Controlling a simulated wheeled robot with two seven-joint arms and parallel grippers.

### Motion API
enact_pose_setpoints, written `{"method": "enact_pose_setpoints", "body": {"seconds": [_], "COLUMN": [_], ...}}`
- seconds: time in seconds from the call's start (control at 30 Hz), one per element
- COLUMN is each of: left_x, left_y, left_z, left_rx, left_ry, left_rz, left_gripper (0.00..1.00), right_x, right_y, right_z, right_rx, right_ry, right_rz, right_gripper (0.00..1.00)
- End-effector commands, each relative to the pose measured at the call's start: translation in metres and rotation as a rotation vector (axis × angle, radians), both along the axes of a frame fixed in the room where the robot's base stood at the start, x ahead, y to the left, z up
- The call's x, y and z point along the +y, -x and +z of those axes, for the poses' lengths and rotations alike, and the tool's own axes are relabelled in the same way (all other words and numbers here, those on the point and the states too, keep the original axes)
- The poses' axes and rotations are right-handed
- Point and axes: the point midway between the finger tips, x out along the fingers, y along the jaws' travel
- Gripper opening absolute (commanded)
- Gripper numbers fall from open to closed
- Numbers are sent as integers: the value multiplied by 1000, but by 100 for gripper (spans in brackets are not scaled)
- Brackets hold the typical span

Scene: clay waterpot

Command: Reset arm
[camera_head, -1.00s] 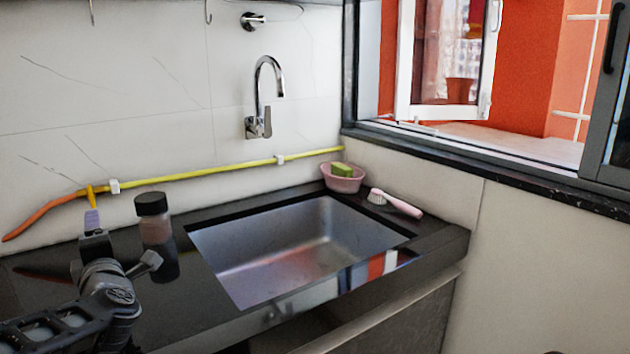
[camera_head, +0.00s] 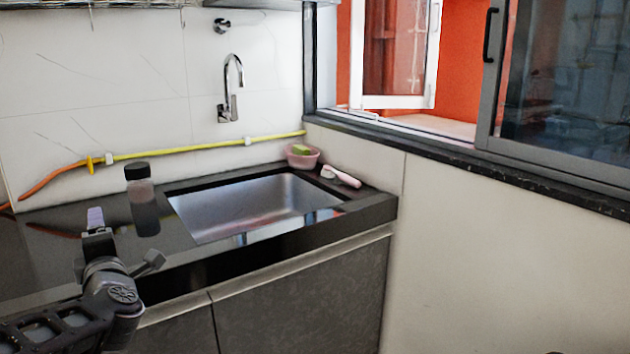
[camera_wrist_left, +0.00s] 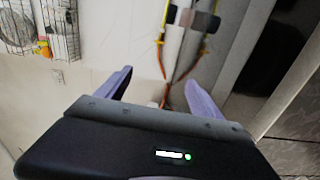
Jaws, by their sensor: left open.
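My left gripper (camera_head: 96,218) is at the lower left of the head view, seen nearly edge-on in front of the counter. In the left wrist view, its two purple fingers (camera_wrist_left: 160,92) are spread wide with nothing held between them; only blurred background shows beyond. My left arm is bent, coming in from the lower left corner. My right gripper does not show.
The dark counter (camera_head: 60,262) with a sink (camera_head: 245,205) lies ahead. A dark-capped bottle (camera_head: 139,184), a pink bowl (camera_head: 302,160) and a brush (camera_head: 342,176) stand on it. A yellow-orange hose (camera_head: 200,148) runs along the wall. A window is at right.

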Motion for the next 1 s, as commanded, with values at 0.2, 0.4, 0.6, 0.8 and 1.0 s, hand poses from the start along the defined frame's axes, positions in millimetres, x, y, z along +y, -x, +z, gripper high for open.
{"method": "enact_pose_setpoints", "body": {"seconds": [0.2, 0.4, 0.6, 0.8, 1.0], "left_x": [-28, -56, -95, -153, -224], "left_y": [-14, -28, -40, -38, 7], "left_z": [-13, -49, -109, -214, -350], "left_rx": [127, 243, 396, 621, 873], "left_ry": [-156, -257, -368, -505, -627], "left_rz": [-119, -225, -366, -598, -926], "left_gripper": [76, 76, 76, 76, 76], "right_x": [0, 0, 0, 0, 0], "right_y": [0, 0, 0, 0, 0], "right_z": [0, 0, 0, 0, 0], "right_rx": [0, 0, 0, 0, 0], "right_ry": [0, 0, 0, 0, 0], "right_rz": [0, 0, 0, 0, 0], "right_gripper": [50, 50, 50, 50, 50]}}
